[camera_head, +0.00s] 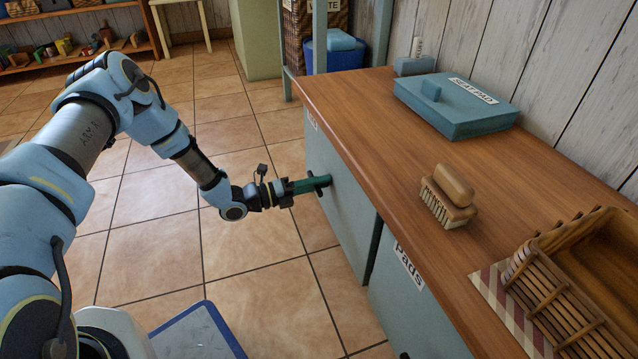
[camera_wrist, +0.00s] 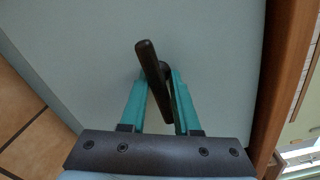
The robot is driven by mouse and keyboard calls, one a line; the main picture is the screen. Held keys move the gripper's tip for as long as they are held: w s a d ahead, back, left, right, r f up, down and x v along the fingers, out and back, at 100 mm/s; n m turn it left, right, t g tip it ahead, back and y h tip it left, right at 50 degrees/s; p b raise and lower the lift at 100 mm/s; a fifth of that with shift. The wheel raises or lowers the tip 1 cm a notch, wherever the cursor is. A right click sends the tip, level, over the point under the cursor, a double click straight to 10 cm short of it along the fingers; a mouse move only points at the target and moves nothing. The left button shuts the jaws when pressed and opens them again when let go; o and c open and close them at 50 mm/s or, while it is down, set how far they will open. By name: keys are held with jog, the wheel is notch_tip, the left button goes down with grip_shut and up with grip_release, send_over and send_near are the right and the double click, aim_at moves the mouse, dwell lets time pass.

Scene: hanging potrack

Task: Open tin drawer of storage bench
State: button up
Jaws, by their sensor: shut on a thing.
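The storage bench has a wooden top (camera_head: 370,120) and pale blue-grey fronts. The tin drawer's front (camera_head: 345,215) is the farther one, with a small label (camera_head: 311,120) too slanted to read surely. It fills much of the wrist view (camera_wrist: 80,50). Its dark bar handle (camera_wrist: 149,58) sits between the green fingers of my gripper (camera_wrist: 160,82). My gripper (camera_head: 316,184) is shut on this handle, from the left side in the head view. A dark gap shows along the front's near edge; how far the drawer stands out is hard to tell.
On top are a blue seat pad box (camera_head: 455,108), a brush (camera_head: 447,200) and a wooden basket (camera_head: 575,275). Tiled floor (camera_head: 245,255) left of the bench is clear.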

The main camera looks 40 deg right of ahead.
grip_shut()
jog(key=shift+f, duration=0.1)
jog(key=shift+a, duration=0.1)
dwell(0.7)
